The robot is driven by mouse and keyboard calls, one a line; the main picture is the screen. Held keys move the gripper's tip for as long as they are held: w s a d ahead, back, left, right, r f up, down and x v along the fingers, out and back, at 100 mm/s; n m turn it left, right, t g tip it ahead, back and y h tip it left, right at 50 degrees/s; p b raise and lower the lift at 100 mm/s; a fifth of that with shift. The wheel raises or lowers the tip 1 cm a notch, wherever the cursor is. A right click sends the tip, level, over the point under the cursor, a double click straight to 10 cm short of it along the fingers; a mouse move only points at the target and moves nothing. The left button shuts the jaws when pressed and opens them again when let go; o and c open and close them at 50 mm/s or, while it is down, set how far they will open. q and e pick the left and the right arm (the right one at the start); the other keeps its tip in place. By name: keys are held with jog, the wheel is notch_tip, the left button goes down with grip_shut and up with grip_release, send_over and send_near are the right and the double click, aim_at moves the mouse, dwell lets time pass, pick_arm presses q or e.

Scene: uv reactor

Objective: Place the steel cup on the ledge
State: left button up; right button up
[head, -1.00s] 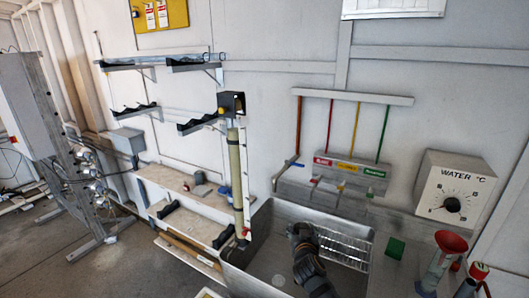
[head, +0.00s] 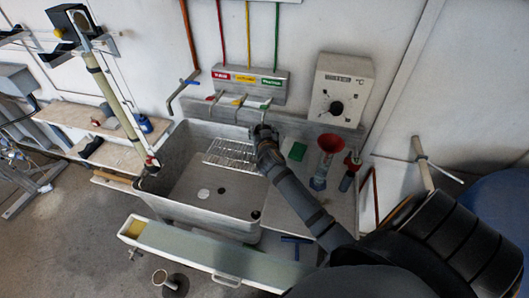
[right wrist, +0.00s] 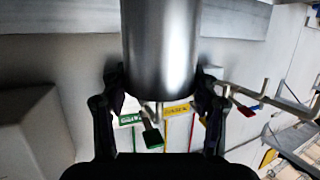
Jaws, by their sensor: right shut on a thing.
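The steel cup (right wrist: 161,45) is a smooth, shiny cylinder in the right wrist view, between the two fingers of my right gripper (right wrist: 160,100). The fingers are shut on it from both sides. In the head view my right gripper (head: 262,132) is at the back edge of the sink, below the coloured taps; I cannot make out the cup there. A grey ledge (head: 318,124) runs along the wall behind the sink and counter. I cannot tell how high the cup is above it. My left gripper is not in view.
The sink (head: 200,215) with a wire rack (head: 232,153) lies left of my right arm. A green sponge (head: 297,151), a red funnel (head: 331,143) and a temperature dial box (head: 340,88) are to the right. Tap spouts (head: 240,100) stick out close to the gripper.

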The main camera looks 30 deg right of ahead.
jog(key=f, duration=0.4)
jog(key=shift+w+d+f, duration=0.15)
jog(key=shift+w+f, duration=0.15)
jog(key=shift+s, duration=0.1)
notch_tip(320, 180, down, 3)
jog(key=shift+f, duration=0.35)
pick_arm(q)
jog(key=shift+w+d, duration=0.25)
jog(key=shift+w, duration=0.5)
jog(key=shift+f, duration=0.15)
pick_arm(e)
jog(key=shift+f+b, duration=0.2)
jog(key=shift+b, duration=0.2)
jog(key=o, duration=1.3)
